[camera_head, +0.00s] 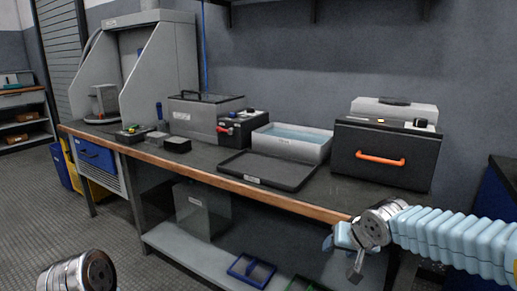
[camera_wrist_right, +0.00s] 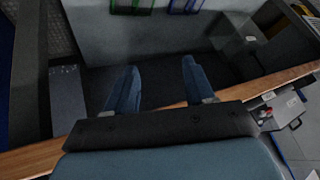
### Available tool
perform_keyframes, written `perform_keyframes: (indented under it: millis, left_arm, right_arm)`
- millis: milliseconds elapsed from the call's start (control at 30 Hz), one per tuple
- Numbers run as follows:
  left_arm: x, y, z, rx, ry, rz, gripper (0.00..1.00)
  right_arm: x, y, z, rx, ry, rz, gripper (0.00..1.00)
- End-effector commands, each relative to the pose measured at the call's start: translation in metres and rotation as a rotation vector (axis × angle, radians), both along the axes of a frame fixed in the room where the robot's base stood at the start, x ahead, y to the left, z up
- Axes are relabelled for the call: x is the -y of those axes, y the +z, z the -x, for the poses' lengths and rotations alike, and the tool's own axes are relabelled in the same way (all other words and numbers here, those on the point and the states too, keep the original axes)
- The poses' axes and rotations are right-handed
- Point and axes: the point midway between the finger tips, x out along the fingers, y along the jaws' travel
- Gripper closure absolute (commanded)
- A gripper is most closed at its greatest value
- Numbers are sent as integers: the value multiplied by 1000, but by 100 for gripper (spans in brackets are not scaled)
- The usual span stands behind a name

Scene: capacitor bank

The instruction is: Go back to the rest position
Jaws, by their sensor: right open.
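My right gripper (camera_head: 342,257) is in front of the bench's wooden front edge, at the lower right of the head view. Its arm comes in from the right in a pale blue ribbed sleeve. In the right wrist view its two blue fingers (camera_wrist_right: 160,72) are spread apart with nothing between them. A metal wrist part of my left arm (camera_head: 78,274) shows at the bottom left of the head view. The left gripper's fingers are out of the picture.
The workbench (camera_head: 330,214) holds a black case with an orange handle (camera_head: 385,150), a bin of blue liquid (camera_head: 292,140), a flat black tray (camera_head: 268,170) and a grey lidded box (camera_head: 205,115). A blue frame (camera_head: 251,270) lies on the lower shelf.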

Motion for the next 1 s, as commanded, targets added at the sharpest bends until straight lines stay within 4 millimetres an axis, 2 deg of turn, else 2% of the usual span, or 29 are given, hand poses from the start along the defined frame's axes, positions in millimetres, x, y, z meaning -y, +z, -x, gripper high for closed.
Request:
perform_keyframes:
  millis: [33,133,200,267,300,400,433,533,600,667,767,1000]
  left_arm:
    - [0,2,0,0,-1,1,65]
    - [1,4,0,-1,-3,1,65]
    - [2,5,1,-1,-3,2,65]
    - [2,7,1,-1,-4,3,65]
    - [2,7,1,-1,-4,3,65]
    - [3,9,1,-2,-5,4,65]
    - [3,10,1,-3,-6,4,65]
    - [4,11,1,-2,-7,5,65]
    - [4,11,1,-3,-7,5,65]
    - [4,11,2,-3,-7,5,65]
    - [4,11,2,-3,-7,5,65]
    - [4,11,2,-3,-7,5,65]
  right_arm:
    - [-16,-45,3,-62,50,-55,46]
    - [-46,-127,19,-159,120,-162,46]
    - [-65,-182,41,-225,148,-223,46]
    - [-79,-227,65,-281,158,-262,46]
    - [-87,-255,83,-316,159,-279,46]
    - [-97,-314,134,-400,148,-285,46]
    - [-97,-328,150,-423,144,-278,46]
    - [-94,-362,193,-481,130,-242,46]
    - [-90,-376,214,-508,125,-214,46]
    - [-87,-384,226,-523,122,-195,46]
    - [-84,-389,235,-533,119,-180,46]
    - [-84,-389,234,-531,118,-180,46]
